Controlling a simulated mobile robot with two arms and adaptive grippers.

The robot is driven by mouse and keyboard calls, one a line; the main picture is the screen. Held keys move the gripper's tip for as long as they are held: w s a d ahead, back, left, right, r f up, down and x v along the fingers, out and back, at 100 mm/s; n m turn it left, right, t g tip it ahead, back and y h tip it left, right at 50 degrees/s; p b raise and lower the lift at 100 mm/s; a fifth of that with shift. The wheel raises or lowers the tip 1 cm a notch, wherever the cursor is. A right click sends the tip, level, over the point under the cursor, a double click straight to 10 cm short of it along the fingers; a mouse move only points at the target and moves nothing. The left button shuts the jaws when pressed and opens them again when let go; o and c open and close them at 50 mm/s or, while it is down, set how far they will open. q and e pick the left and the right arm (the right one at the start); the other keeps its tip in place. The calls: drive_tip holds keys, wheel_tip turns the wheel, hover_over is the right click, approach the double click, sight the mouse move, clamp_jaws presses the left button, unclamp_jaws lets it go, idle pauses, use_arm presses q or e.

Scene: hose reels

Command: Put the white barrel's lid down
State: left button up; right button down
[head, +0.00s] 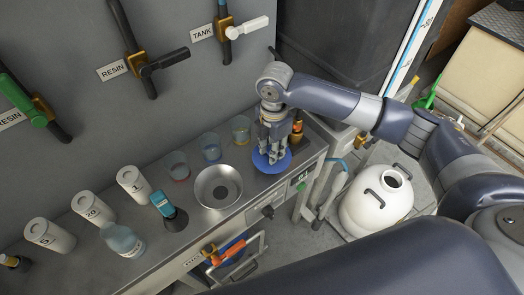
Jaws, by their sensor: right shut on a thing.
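The white barrel (364,213) stands on the floor at the right, its round mouth open and uncovered. A round blue lid (272,164) is under my right gripper (272,150), at the right end of the steel counter (225,225). My right gripper points down and is shut on the lid. The fingers hide the lid's middle. I cannot tell whether the lid touches the counter or hangs just above it. My left gripper is not in view.
A steel bowl (218,187) stands just left of the lid. Glass beakers (210,148), an orange-black bottle (297,130), white canisters (134,184), a teal-topped device (164,205) and a clear jar (122,240) share the counter. Pipes with valve handles (165,62) are on the wall.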

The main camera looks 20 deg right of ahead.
drive_tip(key=shift+w+a+f, duration=0.2)
drive_tip(key=shift+w+a, duration=0.75)
drive_tip(key=shift+a, duration=0.3)
drive_tip(key=shift+f+p, duration=0.4)
drive_tip(key=shift+f, duration=1.35)
drive_tip(key=shift+s+f, duration=0.1)
drive_tip(key=c, duration=1.3)
unclamp_jaws()
wheel_tip(320, 180, up, 12)
drive_tip(key=shift+r+b, duration=0.15)
drive_tip(key=shift+b, duration=0.4)
